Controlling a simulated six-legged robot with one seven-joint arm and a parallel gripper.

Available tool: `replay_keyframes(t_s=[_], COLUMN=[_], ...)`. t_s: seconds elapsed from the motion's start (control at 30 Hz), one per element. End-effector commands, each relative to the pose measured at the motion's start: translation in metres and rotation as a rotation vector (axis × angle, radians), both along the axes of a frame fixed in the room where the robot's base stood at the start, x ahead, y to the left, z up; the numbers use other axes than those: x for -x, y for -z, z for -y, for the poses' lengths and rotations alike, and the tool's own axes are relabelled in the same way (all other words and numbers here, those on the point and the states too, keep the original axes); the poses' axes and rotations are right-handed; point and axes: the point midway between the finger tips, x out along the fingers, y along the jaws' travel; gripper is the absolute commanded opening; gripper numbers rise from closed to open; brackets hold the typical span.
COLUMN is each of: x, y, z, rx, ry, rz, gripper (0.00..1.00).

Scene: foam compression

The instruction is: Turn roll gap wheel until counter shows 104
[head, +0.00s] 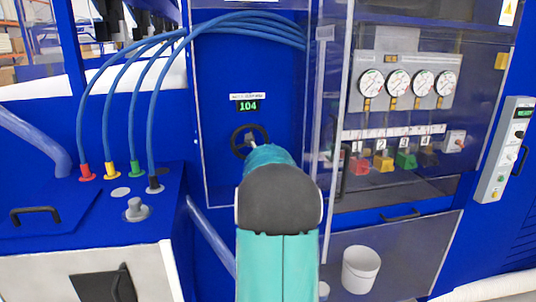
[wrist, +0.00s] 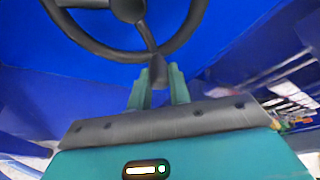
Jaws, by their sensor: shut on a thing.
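The roll gap wheel (head: 235,139) is a black handwheel on the blue panel, partly hidden behind my arm in the head view. The counter (head: 248,106) above it shows 104 in green digits. In the wrist view the dark wheel rim (wrist: 90,44) and its hub (wrist: 128,8) show at the top. My gripper (wrist: 158,78) has its two teal fingers shut on a dark grey wheel handle (wrist: 157,68) at the lower rim. In the head view the fingers are hidden by my arm.
Blue hoses (head: 150,48) arch over the panel's left side to coloured fittings. A clear guard (head: 335,100) stands at right, with pressure gauges (head: 397,82) and coloured valves behind it. A white bucket (head: 360,270) is at lower right. A control box (head: 503,150) is at far right.

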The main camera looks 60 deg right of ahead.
Motion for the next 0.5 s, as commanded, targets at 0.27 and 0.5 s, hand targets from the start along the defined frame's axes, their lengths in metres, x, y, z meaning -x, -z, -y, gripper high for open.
replay_keyframes(t_s=[0.27,0.5], x=[-0.0046,-0.0071], y=[0.006,0.0076], z=[-0.0034,-0.0054], rx=[-0.093,-0.124], ry=[0.001,-0.001], rz=[0.11,0.145], gripper=[0.0,0.0])
